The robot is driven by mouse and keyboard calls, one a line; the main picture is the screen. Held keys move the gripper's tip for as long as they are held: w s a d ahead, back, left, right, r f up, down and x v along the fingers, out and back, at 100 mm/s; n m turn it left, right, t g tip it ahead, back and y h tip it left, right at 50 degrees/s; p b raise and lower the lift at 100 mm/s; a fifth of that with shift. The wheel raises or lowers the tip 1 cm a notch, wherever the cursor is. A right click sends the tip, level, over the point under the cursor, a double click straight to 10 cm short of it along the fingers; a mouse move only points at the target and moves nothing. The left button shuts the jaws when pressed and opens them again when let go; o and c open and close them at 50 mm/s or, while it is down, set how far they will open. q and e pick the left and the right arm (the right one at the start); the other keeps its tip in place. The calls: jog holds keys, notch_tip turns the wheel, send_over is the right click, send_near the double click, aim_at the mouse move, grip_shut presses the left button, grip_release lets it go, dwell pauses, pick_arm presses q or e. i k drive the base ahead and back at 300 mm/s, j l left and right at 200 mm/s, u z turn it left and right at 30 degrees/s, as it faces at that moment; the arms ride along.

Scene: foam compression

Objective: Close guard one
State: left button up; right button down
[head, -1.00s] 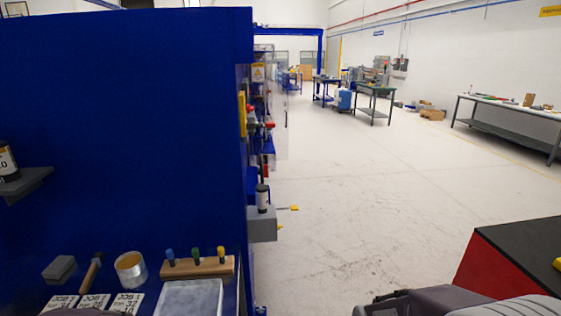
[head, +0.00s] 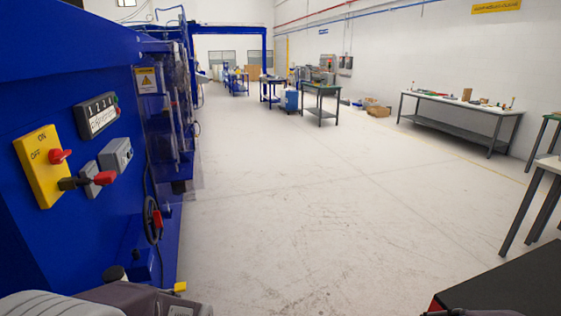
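The blue machine (head: 60,105) fills the left of the head view. Clear panels (head: 184,98) stand out along its far side, seen nearly edge-on. They look like guards, but I cannot tell which is guard one or whether it is open. Neither gripper shows; only grey parts of my own arms show along the bottom edge.
A black handwheel (head: 153,220) sits lower down. The floor (head: 300,215) is open; a black-topped red cabinet (head: 510,285) stands at lower right.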

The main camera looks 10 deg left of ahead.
aim_at(145, 76)
jog(key=i+u, duration=0.25)
jog(key=i, duration=0.5)
jog(key=i+l+u, duration=0.25)
jog(key=i, duration=0.45)
jog(key=i+u, duration=0.6)
jog(key=u, duration=0.2)
jog(key=i+l+u, duration=0.1)
jog(key=i+u, duration=0.15)
jog(key=u, duration=0.15)
jog(key=i+l+u, duration=0.2)
jog(key=u, duration=0.2)
jog(key=i+l+u, duration=0.25)
jog(key=u, duration=0.15)
